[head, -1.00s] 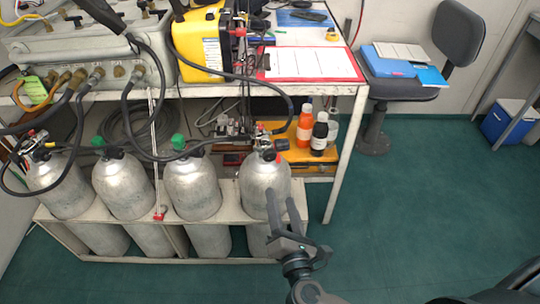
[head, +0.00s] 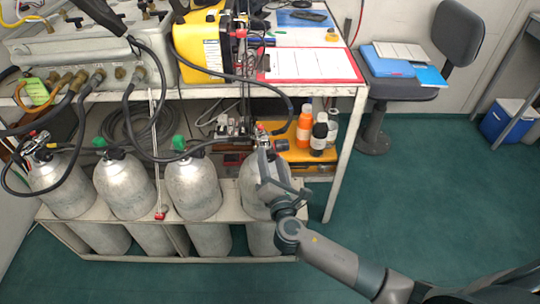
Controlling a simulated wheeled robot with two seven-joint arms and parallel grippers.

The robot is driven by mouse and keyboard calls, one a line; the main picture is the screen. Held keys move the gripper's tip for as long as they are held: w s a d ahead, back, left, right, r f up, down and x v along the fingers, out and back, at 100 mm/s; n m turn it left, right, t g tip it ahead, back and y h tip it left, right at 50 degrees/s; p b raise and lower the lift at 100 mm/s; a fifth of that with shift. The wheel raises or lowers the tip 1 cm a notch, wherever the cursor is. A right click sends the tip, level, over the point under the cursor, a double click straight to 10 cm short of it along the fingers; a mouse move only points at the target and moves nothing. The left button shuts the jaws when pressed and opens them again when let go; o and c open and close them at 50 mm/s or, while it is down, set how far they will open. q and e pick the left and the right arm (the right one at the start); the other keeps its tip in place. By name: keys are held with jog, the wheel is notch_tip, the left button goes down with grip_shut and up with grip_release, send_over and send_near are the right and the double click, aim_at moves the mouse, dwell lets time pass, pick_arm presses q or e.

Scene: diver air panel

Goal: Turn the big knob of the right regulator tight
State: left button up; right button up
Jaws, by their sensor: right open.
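The right regulator (head: 262,132) sits on top of the rightmost grey cylinder (head: 250,203), with a red part at its top. A dark round knob (head: 281,145) sticks out on its right side. My right gripper (head: 274,163) is open and empty, in front of the cylinder's neck, just below the regulator. One finger reaches up close to the regulator and hides part of it; I cannot tell whether it touches. The left regulator (head: 38,146) is on the leftmost cylinder. My left gripper does not show.
Two middle cylinders with green caps (head: 178,143) stand in the same rack (head: 110,257). Black hoses hang around the regulators. Orange and dark bottles (head: 319,135) stand on a yellow case right behind the right regulator.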

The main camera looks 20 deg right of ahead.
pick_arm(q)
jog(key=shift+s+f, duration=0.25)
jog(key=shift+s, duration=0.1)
pick_arm(e)
jog(key=shift+w+d, duration=0.1)
jog(key=shift+w, duration=0.95)
jog(key=shift+c, duration=0.4)
jog(key=c, duration=1)
jog(key=shift+m, duration=1)
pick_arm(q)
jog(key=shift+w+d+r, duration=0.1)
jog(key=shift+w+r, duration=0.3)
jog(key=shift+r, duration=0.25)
pick_arm(e)
jog(key=shift+m, duration=0.3)
jog(key=o, duration=1)
jog(key=shift+c, duration=0.2)
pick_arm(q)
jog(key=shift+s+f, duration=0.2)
pick_arm(e)
jog(key=shift+o, duration=0.6)
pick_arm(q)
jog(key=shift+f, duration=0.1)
pick_arm(e)
jog(key=shift+s, duration=0.1)
